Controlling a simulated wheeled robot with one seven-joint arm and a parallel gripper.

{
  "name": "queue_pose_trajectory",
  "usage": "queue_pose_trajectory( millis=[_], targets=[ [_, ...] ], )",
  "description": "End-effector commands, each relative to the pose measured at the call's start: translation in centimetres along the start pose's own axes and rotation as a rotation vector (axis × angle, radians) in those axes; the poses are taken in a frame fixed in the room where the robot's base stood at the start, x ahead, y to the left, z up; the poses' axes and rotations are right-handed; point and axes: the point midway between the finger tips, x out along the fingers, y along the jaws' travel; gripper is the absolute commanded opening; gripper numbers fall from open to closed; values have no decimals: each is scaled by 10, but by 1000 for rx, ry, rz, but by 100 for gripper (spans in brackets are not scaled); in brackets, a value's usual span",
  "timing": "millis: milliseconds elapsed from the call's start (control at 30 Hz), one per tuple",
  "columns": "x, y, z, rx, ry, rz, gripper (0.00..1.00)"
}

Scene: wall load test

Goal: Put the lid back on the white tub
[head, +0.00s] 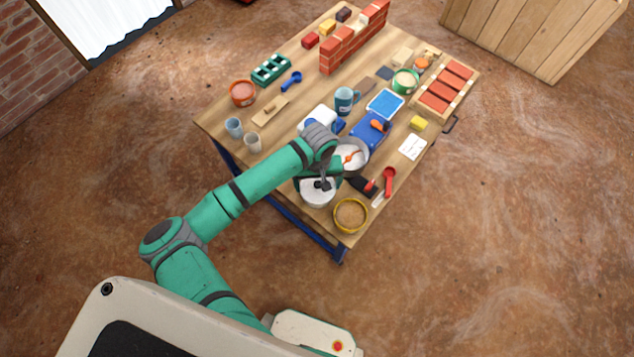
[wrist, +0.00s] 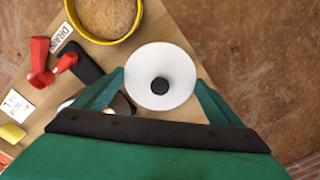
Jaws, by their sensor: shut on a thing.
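The white round lid (wrist: 179,60) with a black knob (wrist: 160,86) at its centre is between my gripper's fingers (wrist: 160,92) in the wrist view. My gripper is shut on it near its edges. In the head view the lid (head: 318,198) is at the near edge of the table, by the end of my arm; its height above the table is hard to tell. A round pale tub (head: 360,166), open, with something orange inside, stands just behind and to the right of it. In the wrist view my left finger hides most of the tub.
A yellow tub (head: 350,215) with tan contents stands at the near corner. Behind are a blue box (head: 368,138), a blue mug (head: 345,99) and a white object (head: 318,117).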

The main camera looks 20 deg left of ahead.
Motion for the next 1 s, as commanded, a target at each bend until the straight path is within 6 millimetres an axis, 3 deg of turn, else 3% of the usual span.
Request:
queue_pose_trajectory(
  millis=[300,333,367,767,1000],
  targets=[
    [0,0,0,0,0,0,68],
    [0,0,0,0,0,0,95],
    [0,0,0,0,0,0,100],
    [-1,0,0,-1,0,0,100],
    [-12,0,0,-1,1,0,100]
  ],
)
